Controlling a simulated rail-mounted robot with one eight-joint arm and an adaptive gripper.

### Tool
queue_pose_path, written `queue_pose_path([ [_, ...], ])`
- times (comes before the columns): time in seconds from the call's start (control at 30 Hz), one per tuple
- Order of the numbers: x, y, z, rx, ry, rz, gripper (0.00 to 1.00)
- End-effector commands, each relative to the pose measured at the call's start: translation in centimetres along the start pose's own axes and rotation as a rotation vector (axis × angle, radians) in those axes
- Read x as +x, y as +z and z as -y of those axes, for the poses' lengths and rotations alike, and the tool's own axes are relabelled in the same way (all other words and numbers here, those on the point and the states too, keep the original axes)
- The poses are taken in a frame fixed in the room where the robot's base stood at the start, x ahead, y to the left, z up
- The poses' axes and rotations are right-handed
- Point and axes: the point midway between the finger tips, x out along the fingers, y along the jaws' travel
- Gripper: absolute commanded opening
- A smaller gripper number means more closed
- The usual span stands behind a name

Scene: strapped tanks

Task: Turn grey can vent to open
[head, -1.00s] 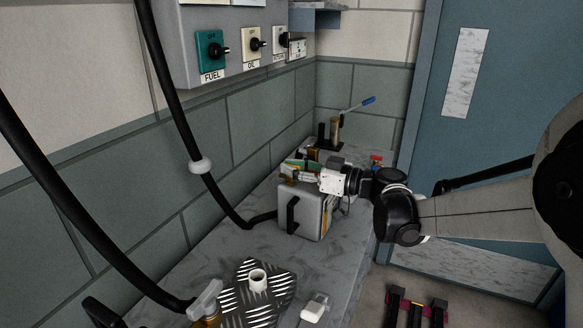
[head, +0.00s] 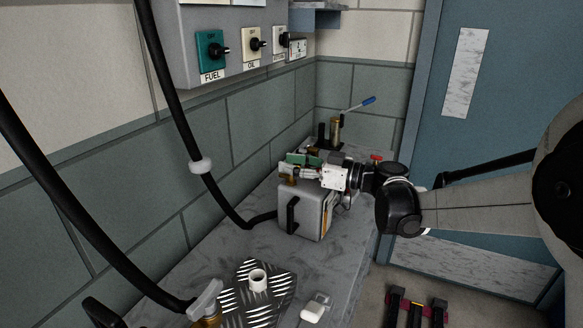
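The grey can (head: 306,212) stands on the bench, with a black handle (head: 292,214) on its near side and an orange label strip on its right side. My gripper (head: 291,168) is directly over the can's top, reaching in from the right. A small brass-coloured fitting (head: 291,181) shows on the can's top just below the fingers; I cannot tell if it is the vent. The gripper and wrist hide much of the can's top. Whether the fingers are open, shut or touching anything is too small to tell.
Behind the can stand a brass cylinder (head: 335,130) and a blue-tipped lever (head: 368,101). A thick black hose (head: 178,115) hangs at the left. A control panel (head: 240,40) is on the wall. A tread plate (head: 250,300) and white cap (head: 258,280) lie in front.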

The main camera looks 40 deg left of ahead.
Motion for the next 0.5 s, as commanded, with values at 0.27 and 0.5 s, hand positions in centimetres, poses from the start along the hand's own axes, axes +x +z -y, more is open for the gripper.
queue_pose_path([
  [0.27, 0.0, -5.0, 0.0, 0.0, 0.0, 0.0, 0.29],
  [0.5, 0.0, -8.1, 0.0, 0.0, 0.0, 0.0, 0.29],
])
